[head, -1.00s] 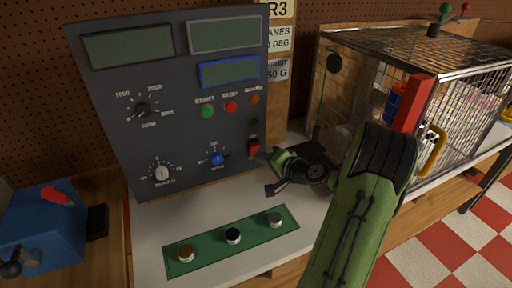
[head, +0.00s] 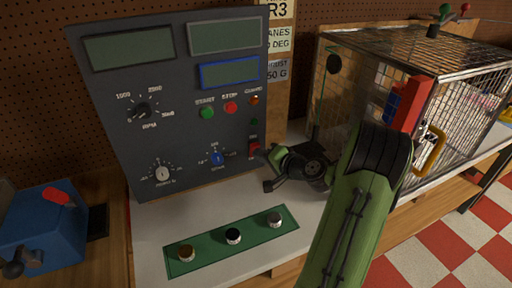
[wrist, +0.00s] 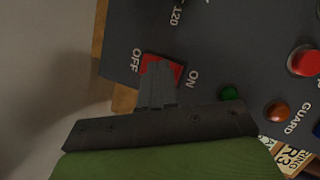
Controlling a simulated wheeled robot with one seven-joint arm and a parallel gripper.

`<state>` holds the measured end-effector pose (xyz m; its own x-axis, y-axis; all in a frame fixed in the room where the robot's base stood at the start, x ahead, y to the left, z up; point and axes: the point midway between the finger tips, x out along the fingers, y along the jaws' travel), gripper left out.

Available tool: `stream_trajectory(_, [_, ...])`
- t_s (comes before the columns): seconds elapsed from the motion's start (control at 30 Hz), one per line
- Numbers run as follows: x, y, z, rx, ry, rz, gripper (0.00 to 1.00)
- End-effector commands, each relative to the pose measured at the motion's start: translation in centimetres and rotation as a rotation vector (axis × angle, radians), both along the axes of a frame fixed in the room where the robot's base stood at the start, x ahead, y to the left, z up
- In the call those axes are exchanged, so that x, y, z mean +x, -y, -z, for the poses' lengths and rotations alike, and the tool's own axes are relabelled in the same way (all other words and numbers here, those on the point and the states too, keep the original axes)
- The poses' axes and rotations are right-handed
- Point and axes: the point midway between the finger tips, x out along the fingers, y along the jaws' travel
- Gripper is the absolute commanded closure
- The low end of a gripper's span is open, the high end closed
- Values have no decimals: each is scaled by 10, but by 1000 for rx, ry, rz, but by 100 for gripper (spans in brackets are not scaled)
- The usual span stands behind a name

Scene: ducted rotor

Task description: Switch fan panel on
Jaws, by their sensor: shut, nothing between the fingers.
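The fan panel (head: 190,165) is a dark grey upright console with knobs, buttons and blank, dark displays (head: 230,72). Its red rocker switch (head: 254,147) sits at the lower right edge. In the wrist view the red switch (wrist: 178,71) lies between the words OFF on the left and ON on the right. My gripper (head: 264,154) is shut and empty, with its tips at the switch. In the wrist view the closed fingers (wrist: 158,75) cover the switch's middle. Contact and which side is pressed cannot be told.
A green button (head: 207,112), red stop button (head: 231,107) and orange guard lamp (head: 254,100) sit above the switch. A wire cage (head: 470,90) stands at the right. A green strip (head: 208,262) with several weights lies in front; a blue box (head: 42,230) is at left.

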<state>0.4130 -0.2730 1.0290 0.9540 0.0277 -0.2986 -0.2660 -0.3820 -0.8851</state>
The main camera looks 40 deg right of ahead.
Motion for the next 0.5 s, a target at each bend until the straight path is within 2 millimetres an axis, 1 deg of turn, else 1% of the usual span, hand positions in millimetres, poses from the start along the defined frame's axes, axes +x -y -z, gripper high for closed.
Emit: stream_trajectory(0.5, [5, 2, -2, -1, 0, 0, 100])
